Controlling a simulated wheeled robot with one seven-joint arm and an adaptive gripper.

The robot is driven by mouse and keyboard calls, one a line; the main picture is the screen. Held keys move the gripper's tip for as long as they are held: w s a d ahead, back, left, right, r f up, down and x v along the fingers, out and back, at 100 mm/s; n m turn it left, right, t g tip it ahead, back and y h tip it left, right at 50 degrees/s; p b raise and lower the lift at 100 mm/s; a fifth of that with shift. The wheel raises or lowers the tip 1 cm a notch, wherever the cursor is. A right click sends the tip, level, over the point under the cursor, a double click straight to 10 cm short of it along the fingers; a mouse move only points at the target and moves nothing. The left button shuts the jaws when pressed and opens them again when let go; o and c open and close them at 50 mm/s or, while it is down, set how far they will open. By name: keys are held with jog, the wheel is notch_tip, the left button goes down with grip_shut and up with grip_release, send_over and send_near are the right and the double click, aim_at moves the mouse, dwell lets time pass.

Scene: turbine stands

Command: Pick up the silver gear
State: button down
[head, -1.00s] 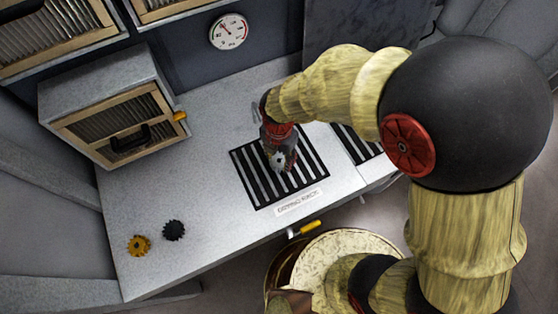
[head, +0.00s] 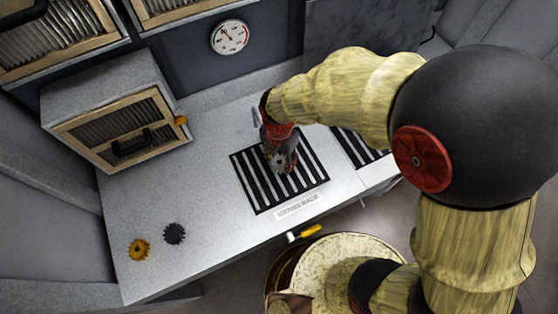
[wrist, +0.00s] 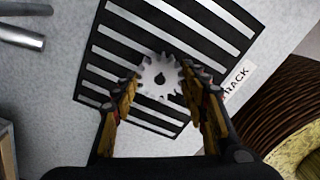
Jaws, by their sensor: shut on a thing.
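The silver gear (wrist: 161,78) is a small toothed disc with a dark centre hole. In the wrist view it sits between the two fingers of my gripper (wrist: 160,88), which touch it on both sides. In the head view the gear (head: 278,160) shows small at the tip of my gripper (head: 279,165), over the black-and-white striped rack (head: 263,203). The fingers are shut on the gear. I cannot tell for sure whether it rests on the rack or hangs just above it.
A gold gear (head: 139,249) and a black gear (head: 174,233) lie at the front left of the grey worktop (head: 215,215). A cabinet with a slatted door (head: 128,128) stands at the back left. Metal rods (wrist: 22,26) lie beside the rack. The worktop's left middle is clear.

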jog(key=s+a+r+p, duration=0.2)
jog(key=s+r+p, duration=0.1)
jog(key=s+r, duration=0.8)
jog(key=s, duration=0.3)
jog(key=shift+a+p, duration=0.15)
jog(key=shift+p, duration=0.2)
jog(key=shift+w, duration=0.1)
